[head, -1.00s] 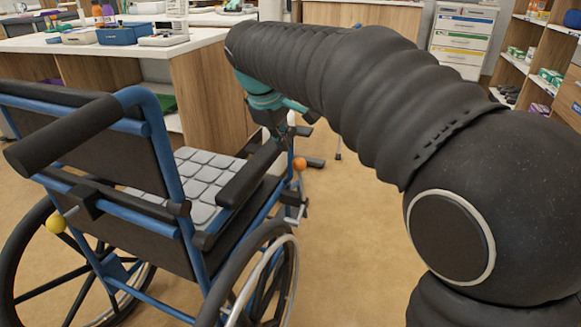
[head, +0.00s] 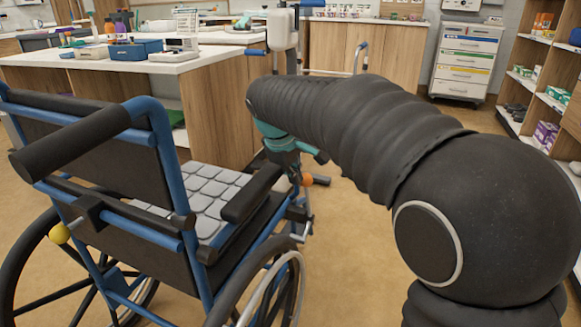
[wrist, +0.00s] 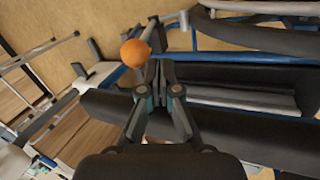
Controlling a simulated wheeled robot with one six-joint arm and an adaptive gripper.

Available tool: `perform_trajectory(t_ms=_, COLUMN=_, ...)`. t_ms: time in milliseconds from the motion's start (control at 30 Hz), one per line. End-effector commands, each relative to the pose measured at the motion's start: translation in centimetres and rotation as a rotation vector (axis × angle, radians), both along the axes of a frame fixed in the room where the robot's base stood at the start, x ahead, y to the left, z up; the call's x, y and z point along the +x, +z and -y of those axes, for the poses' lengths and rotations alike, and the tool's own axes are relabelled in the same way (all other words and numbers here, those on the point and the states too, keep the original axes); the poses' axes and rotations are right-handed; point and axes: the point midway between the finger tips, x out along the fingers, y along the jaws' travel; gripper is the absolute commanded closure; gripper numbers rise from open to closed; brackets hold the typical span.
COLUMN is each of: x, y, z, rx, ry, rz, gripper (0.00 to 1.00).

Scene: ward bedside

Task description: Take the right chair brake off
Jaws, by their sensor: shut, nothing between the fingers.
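The wheelchair (head: 184,232) has a blue frame, black armrests and a grey padded seat, at the left of the head view. Its right brake lever ends in an orange knob (head: 307,179) beside the front of the near armrest. The knob shows large in the wrist view (wrist: 135,53), just left of the fingertips. My gripper (head: 294,173) is shut and empty, right by the knob; in the wrist view its fingertips (wrist: 157,68) meet beside it. I cannot tell whether they touch it. The lever's lower part is partly hidden in the head view.
A yellow knob (head: 60,232) is at the chair's far left. The near wheel (head: 262,292) stands below the lever. A counter (head: 130,62) with a blue box is behind the chair. Shelves (head: 545,85) stand at the right. Some floor is clear beyond my arm.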

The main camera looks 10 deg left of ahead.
Motion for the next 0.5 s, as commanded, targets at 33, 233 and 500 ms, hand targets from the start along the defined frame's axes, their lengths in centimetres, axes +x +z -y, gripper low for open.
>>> perform_trajectory(t_ms=33, x=0.3, y=-0.8, z=0.1, rx=-0.001, ry=0.000, rz=0.000, gripper=1.00)
perform_trajectory(t_ms=233, x=0.9, y=-2.2, z=0.4, rx=0.000, ry=0.000, rz=0.001, gripper=1.00)
perform_trajectory(t_ms=500, x=1.0, y=-2.5, z=0.5, rx=0.000, ry=0.000, rz=0.001, gripper=1.00)
